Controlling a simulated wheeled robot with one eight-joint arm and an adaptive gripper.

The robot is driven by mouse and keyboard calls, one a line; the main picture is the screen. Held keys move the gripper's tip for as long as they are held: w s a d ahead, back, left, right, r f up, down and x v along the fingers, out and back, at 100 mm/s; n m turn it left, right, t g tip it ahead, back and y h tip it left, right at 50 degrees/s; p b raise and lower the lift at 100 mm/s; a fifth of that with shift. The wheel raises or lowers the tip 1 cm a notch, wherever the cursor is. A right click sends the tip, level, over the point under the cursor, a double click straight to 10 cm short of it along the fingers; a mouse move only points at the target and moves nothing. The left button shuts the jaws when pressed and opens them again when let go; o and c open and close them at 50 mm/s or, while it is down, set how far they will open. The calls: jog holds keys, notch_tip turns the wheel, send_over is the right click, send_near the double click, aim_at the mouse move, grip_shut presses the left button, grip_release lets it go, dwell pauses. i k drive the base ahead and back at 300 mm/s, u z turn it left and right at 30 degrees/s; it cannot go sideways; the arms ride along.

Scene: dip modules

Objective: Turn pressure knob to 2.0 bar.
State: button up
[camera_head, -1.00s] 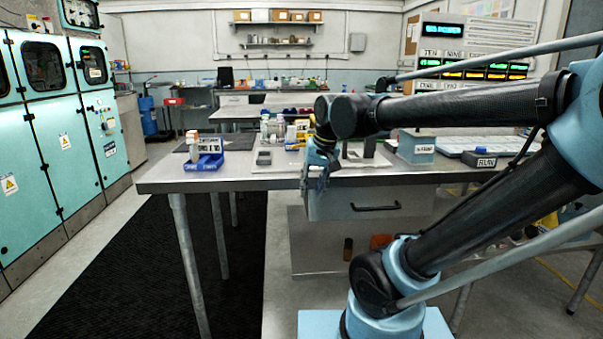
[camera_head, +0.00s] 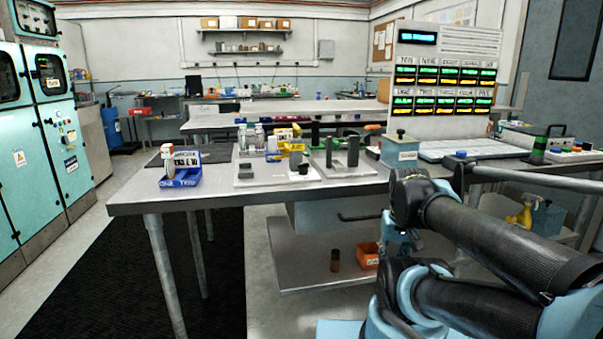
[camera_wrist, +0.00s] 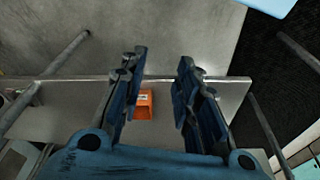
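No knob can be picked out for certain as the pressure knob, and no 2.0 bar marking is readable. Small controls show on the teal cabinet (camera_head: 62,135) at the far left, too small to read. A grey-blue box (camera_head: 399,151) with a small green top part and a label stands on the table; I cannot tell whether that part is a knob. My gripper (camera_wrist: 163,68) is open and empty in the wrist view, its two blue fingers apart above the floor and a lower shelf. In the head view, my folded arm largely hides it, low in front of the table's right part.
The metal table (camera_head: 225,195) spans the middle. It carries a blue bin (camera_head: 183,178), grey fixtures (camera_head: 352,152) and a pale tray (camera_head: 470,149). A lit display panel (camera_head: 444,80) stands behind. An orange bin (camera_head: 368,256) sits on the lower shelf, also visible in the wrist view (camera_wrist: 144,105).

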aim_at(303, 168)
jog(key=k, duration=1)
jog(key=u, duration=0.25)
jog(key=i, duration=0.35)
jog(key=u, duration=0.3)
